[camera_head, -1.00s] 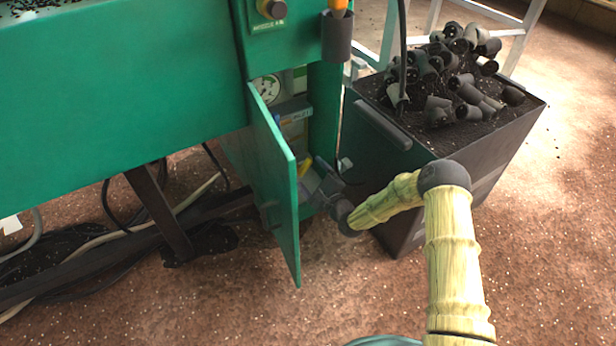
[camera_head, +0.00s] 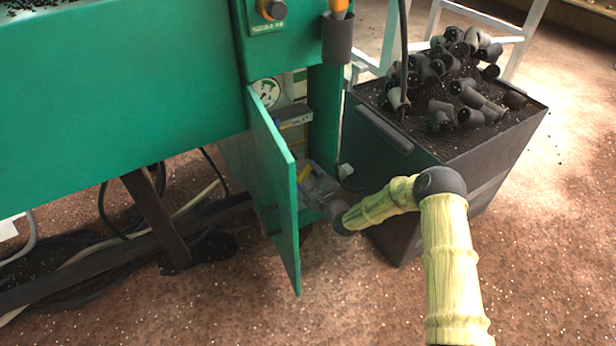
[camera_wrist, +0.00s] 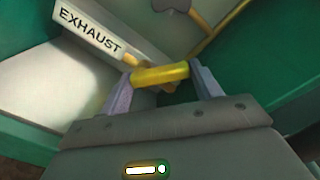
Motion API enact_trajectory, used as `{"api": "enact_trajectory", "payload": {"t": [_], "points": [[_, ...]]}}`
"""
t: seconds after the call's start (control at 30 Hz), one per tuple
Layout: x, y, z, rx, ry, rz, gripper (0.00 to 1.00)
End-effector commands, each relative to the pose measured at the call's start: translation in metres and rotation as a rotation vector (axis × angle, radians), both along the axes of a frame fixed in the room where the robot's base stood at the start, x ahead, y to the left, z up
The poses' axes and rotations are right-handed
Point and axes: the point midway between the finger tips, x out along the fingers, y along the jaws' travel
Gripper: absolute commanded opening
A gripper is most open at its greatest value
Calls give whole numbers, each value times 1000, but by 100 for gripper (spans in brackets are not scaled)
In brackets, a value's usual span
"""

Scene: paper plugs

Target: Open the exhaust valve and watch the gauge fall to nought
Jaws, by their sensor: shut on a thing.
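The exhaust valve's yellow handle (camera_wrist: 160,74) lies between my fingers in the wrist view, below the white EXHAUST label (camera_wrist: 90,32). My gripper (camera_wrist: 158,82) is shut on this handle, one finger at each end. In the head view my gripper (camera_head: 308,174) reaches into the lower part of the open green cabinet, and a bit of the yellow handle (camera_head: 304,173) shows beside it. The round white gauge (camera_head: 267,91) sits higher in the cabinet, partly behind the door; its needle is too small to read. The valve body is mostly hidden.
The green cabinet door (camera_head: 276,195) stands open just left of my gripper. A label reading INLET (camera_head: 296,120) is below the gauge. A dark bin (camera_head: 480,165) with black plugs stands close on the right. Cables (camera_head: 110,240) lie on the floor at left.

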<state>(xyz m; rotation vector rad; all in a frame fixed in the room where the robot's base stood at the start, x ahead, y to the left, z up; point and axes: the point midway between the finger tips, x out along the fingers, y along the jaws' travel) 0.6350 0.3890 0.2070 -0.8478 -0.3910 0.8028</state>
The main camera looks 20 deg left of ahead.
Motion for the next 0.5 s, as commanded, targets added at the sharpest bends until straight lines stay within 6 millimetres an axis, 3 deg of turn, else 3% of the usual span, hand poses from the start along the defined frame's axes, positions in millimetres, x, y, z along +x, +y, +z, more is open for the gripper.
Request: {"api": "enact_trajectory", "payload": {"t": [0.5], "points": [[1,-3,1,123,150,-2,41]]}}
